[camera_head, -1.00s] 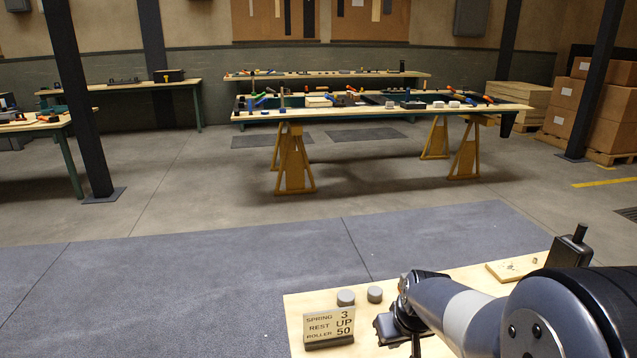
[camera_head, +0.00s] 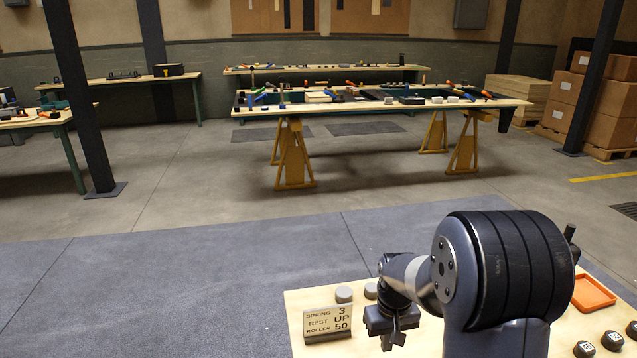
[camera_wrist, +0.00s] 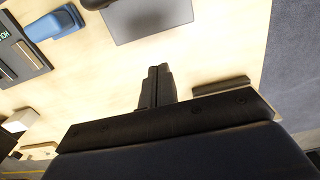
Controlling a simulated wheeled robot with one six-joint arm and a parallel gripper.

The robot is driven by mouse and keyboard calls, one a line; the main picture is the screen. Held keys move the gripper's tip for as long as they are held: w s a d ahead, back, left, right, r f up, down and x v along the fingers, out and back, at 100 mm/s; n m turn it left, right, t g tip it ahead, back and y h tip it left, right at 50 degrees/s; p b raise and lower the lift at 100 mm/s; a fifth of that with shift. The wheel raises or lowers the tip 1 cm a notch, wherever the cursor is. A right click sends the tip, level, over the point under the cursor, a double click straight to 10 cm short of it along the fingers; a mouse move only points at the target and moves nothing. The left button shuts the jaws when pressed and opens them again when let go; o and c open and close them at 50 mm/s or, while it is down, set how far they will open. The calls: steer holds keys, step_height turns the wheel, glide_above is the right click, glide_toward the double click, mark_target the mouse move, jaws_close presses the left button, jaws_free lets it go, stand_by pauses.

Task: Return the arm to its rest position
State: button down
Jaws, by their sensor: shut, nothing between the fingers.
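My gripper shows in the wrist view (camera_wrist: 156,88), shut with its dark fingers together and nothing between them. It hangs above a pale wooden tabletop (camera_wrist: 100,78). In the head view my arm is folded at the lower right, over the near table (camera_head: 297,312). My gripper's dark body (camera_head: 388,325) is there beside the sign, and its fingertips are not clear from that side.
A sign (camera_head: 328,322) reading "SPRING 3, REST UP, ROLLER 50" stands on the near table by grey round pieces (camera_head: 344,294). An orange tray (camera_head: 594,293) and several dark hex pieces (camera_head: 612,340) lie right. Long benches stand beyond open floor.

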steer(key=shift+g, duration=0.5)
steer(key=shift+w+a+r+p, duration=0.15)
steer(key=shift+w, duration=0.65)
steer(key=shift+w+a+r+p, duration=0.1)
steer(key=shift+w+a+r, duration=0.05)
steer(key=shift+w, duration=0.6)
steer(key=shift+w+a+r+p, duration=0.15)
steer(key=shift+w, duration=0.65)
